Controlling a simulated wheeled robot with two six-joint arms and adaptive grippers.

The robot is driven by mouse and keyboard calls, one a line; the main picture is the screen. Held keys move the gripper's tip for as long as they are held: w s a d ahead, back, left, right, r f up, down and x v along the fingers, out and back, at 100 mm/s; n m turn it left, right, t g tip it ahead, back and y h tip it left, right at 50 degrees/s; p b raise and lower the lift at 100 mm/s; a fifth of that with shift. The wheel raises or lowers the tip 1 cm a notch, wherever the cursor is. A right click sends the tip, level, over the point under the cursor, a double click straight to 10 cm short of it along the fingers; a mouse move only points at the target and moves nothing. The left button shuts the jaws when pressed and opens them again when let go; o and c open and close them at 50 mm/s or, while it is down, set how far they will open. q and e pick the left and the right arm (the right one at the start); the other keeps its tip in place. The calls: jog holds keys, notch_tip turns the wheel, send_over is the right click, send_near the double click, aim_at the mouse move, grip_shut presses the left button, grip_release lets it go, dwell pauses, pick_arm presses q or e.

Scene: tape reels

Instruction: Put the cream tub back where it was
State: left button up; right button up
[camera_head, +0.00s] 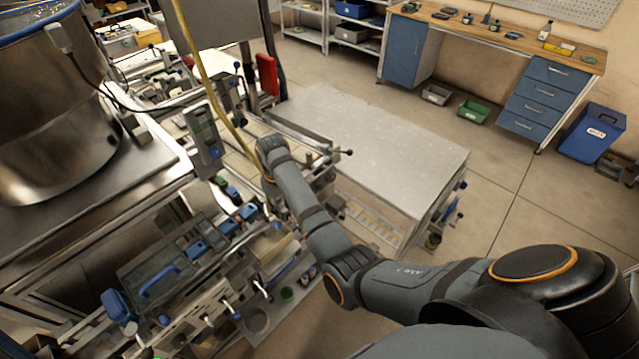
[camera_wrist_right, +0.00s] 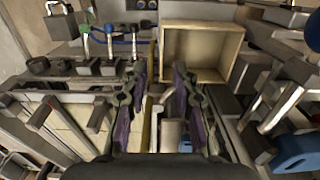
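A cream, open-topped box-like tub (camera_wrist_right: 203,52) shows in the right wrist view, above and slightly right of my right gripper. Its inside looks empty. My right gripper (camera_wrist_right: 160,88) has its two dark fingers with purple pads spread apart, with a clear gap and nothing gripped between them. The fingers are over the machine's metal parts, apart from the tub. In the head view my right arm reaches to the machine and its fingers are hidden behind the wrist. I cannot pick out the tub surely in the head view. My left gripper is not in view.
A large steel vessel (camera_head: 50,120) stands at the left. A flat grey machine top (camera_head: 375,135) lies right of my forearm. A yellow hose (camera_head: 205,75) hangs close to my wrist. Levers and rails crowd the gripper. Open floor (camera_head: 400,95) lies beyond, before the workbench (camera_head: 500,32).

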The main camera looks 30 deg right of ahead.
jog(key=w+d+r+m+t, duration=0.2)
jog(key=w+d+r+t, duration=0.35)
jog(key=t, duration=0.45)
jog(key=s+d+f+g, duration=0.1)
jog(key=s+f+g, duration=0.1)
jog(key=s+f, duration=0.7)
jog(key=s+d+f+m+g, duration=0.1)
jog(key=s+f, duration=0.4)
jog(key=f, duration=0.8)
jog(key=s+d+f+g, duration=0.2)
jog(key=s+f, duration=0.5)
jog(key=f, duration=0.5)
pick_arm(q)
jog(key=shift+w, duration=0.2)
pick_arm(e)
jog(key=s+d+f+g, duration=0.1)
jog(key=s+f, duration=0.3)
jog(key=s, duration=0.6)
jog(key=s+d+f+g, duration=0.1)
jog(key=s+f, duration=0.3)
jog(key=s, duration=0.6)
jog(key=s+d+f+g, duration=0.1)
jog(key=s+f, duration=0.4)
jog(key=s, duration=0.5)
jog(key=shift+s+d+m+g+h, duration=0.2)
jog(key=shift+s+m+g+h, duration=0.1)
jog(key=shift+s+g+h, duration=0.1)
